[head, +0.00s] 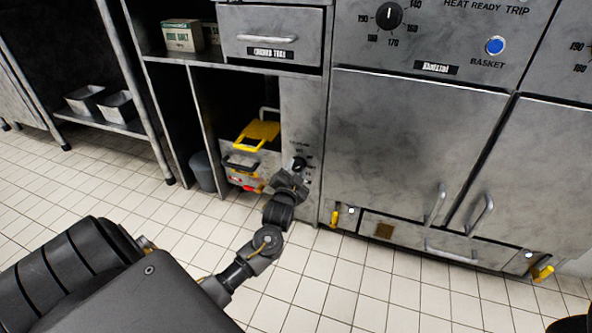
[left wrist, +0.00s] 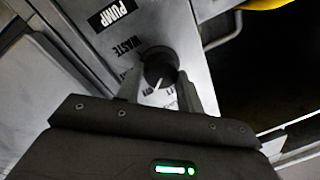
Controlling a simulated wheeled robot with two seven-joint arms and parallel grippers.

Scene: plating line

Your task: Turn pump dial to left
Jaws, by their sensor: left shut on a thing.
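The pump dial (left wrist: 159,66) is a round black knob with a white pointer line, set on a grey metal panel with a "PUMP" label and a "WASTE" marking. In the left wrist view the pointer aims down and slightly left; other lettering is partly hidden by my gripper. My left gripper (left wrist: 160,95) has its two fingers on either side of the dial, shut on it. In the head view the dial (head: 299,164) shows small on the narrow panel, with my left gripper (head: 297,174) against it. My right gripper is not in view.
Left of the panel, an open bay holds a unit with a yellow top (head: 262,132) and a grey bin (head: 203,172). A steel fryer cabinet (head: 400,140) with door handles stands to the right. The tiled floor (head: 330,275) in front is clear.

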